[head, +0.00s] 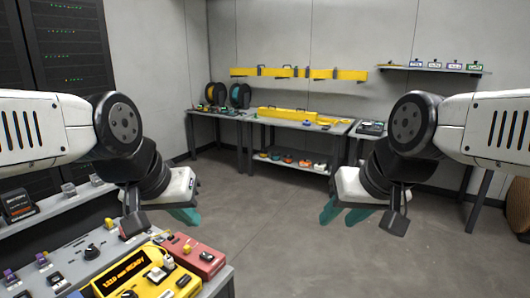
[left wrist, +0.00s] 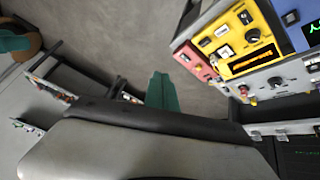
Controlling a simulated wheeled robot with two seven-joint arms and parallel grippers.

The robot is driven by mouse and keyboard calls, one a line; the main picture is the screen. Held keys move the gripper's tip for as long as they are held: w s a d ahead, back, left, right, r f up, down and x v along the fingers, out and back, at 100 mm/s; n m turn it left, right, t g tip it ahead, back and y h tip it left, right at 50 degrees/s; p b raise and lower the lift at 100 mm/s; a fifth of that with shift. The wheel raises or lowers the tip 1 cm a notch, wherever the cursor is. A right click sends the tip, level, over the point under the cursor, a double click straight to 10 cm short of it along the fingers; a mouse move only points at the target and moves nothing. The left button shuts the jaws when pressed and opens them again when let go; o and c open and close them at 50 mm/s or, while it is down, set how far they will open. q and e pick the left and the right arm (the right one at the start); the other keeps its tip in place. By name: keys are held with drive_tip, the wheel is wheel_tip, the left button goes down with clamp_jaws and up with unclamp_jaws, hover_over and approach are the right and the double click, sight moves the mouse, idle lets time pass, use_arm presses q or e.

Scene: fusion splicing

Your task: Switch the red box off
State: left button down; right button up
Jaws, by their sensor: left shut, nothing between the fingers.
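The red box (head: 207,262) sits on the bench at the lower left of the head view, behind and right of a yellow box (head: 155,278). Small fittings show on its top, but I cannot read the switch position. In the left wrist view the red box (left wrist: 194,62) shows at the upper right, partly beside the yellow box (left wrist: 236,40). My left gripper (head: 188,215) is shut and empty, above and beyond the red box, apart from it. Its teal fingers (left wrist: 161,90) also show in the left wrist view. My right gripper (head: 343,213) is open and empty over the floor.
A grey panel (head: 95,258) with knobs and buttons lies left of the yellow box. A side shelf (head: 60,205) with small devices stands at the left. Workbenches (head: 300,124) with yellow cases line the far wall. The floor (head: 270,240) between is clear.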

use_arm(q)
drive_tip(key=m+g+y, duration=0.2)
drive_tip(key=m+g, duration=0.4)
drive_tip(key=m, duration=1.8)
hover_over(204, 254)
wheel_tip(204, 254, down, 14)
drive_tip(key=f, duration=0.1)
drive_tip(key=shift+r, duration=0.3)
drive_tip(key=shift+n, duration=0.3)
wheel_tip(204, 254, down, 14)
drive_tip(key=shift+f, duration=0.1)
